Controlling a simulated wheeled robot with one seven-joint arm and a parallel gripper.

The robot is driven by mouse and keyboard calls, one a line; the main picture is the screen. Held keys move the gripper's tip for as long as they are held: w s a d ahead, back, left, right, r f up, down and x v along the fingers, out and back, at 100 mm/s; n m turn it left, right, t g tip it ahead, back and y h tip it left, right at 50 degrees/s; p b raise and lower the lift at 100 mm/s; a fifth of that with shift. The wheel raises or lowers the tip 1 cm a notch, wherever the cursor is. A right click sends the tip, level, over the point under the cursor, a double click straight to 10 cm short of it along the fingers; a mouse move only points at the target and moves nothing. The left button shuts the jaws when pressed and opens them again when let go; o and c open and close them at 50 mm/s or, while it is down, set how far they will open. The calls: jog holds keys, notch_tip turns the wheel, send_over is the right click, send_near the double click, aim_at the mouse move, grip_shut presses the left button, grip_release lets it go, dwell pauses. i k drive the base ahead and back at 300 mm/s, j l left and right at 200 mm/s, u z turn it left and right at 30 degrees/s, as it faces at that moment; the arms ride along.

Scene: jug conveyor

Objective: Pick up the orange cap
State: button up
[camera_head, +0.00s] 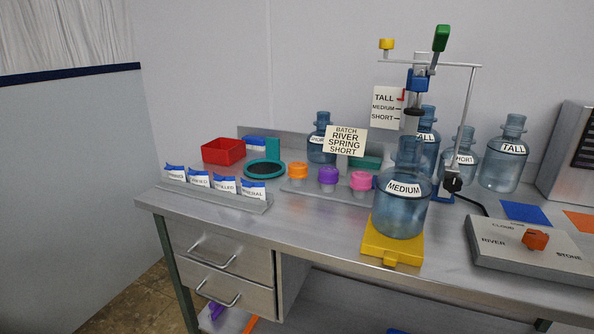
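The orange cap (297,170) sits on the metal workbench, at the left end of a short row of caps on a low tray. A purple cap (328,175) and a pink cap (361,181) stand to its right. Nothing covers the orange cap. My gripper does not show in the head view.
A MEDIUM jug (404,215) stands on a yellow platform (393,248) right of the caps, under a metal stand. A BATCH sign (345,141) rises behind the caps. A red bin (223,151), a green-rimmed dark disc (265,169) and labelled packets (225,183) lie left.

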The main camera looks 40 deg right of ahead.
aim_at(296, 170)
jog(key=i+j+z, duration=0.35)
jog(key=i, duration=0.15)
jog(key=i+j+z, duration=0.75)
jog(key=j, duration=0.45)
jog(key=i, duration=0.1)
